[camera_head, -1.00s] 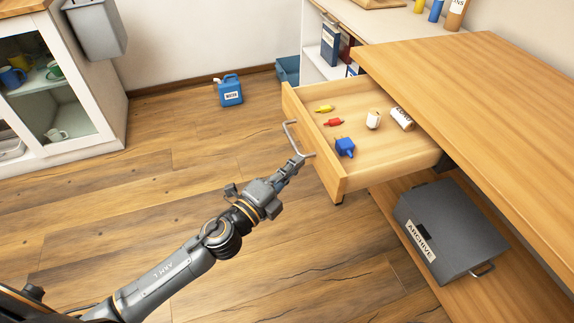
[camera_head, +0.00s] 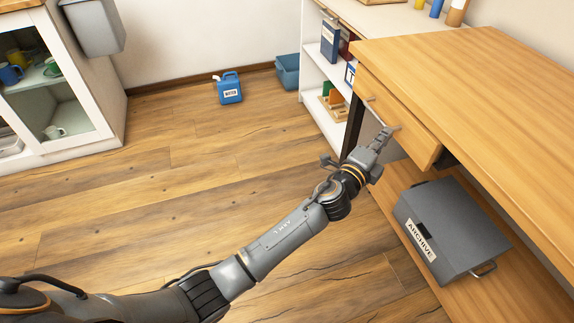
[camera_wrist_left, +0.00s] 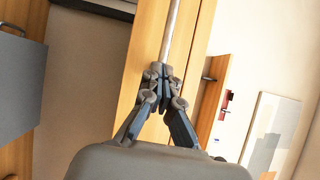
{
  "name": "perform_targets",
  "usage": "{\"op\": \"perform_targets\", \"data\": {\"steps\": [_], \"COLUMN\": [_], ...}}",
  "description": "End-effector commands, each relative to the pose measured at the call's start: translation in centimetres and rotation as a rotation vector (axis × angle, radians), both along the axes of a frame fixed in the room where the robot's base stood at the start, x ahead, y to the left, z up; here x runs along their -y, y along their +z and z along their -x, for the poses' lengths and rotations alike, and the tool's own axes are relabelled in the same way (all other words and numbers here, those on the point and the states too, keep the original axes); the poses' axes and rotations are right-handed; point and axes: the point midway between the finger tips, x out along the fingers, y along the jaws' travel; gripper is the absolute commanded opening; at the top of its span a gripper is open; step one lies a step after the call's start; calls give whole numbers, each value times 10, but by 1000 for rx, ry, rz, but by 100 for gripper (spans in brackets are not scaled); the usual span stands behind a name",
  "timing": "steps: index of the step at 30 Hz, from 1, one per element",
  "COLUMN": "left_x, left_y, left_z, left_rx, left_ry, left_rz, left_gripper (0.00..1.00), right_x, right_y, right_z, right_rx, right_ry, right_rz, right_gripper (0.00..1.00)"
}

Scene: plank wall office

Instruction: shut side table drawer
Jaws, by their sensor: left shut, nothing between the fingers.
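The side table (camera_head: 480,100) is light wood and stands at the right. Its drawer (camera_head: 405,122) is almost all the way in, with its front close under the tabletop edge. A dark gap shows at its right end, and its inside is hidden. A pale metal bar handle (camera_head: 383,115) is on the front. My left gripper (camera_head: 385,133) is shut and empty, with its tips at the handle. In the left wrist view, the shut fingertips (camera_wrist_left: 163,72) meet at the lower end of the handle bar (camera_wrist_left: 171,30); exact contact cannot be told. My right gripper is out of view.
A grey archive box (camera_head: 450,228) sits on the table's lower shelf (camera_head: 510,295). A white shelf unit (camera_head: 322,112) stands behind the table. A blue water can (camera_head: 229,90) and a white cabinet (camera_head: 100,100) are farther left. The floor between is clear.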

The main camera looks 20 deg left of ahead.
Motion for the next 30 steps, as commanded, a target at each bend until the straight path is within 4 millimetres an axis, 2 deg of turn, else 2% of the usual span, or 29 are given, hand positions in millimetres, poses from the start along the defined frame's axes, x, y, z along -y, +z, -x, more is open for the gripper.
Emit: {"op": "perform_targets", "data": {"steps": [3, 12, 25, 30], "left_x": [8, 16, 17, 9], "left_y": [-1, 0, 4, 4], "left_z": [-6, -11, -12, -14], "left_rx": [0, -1, 5, 4], "left_ry": [0, 0, -3, -2], "left_rz": [1, 2, 5, 5], "left_gripper": [0, 0, 0, 0], "right_x": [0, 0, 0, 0], "right_y": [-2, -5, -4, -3], "right_z": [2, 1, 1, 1], "right_rx": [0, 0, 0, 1], "right_ry": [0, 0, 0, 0], "right_rz": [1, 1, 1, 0], "right_gripper": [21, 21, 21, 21]}}
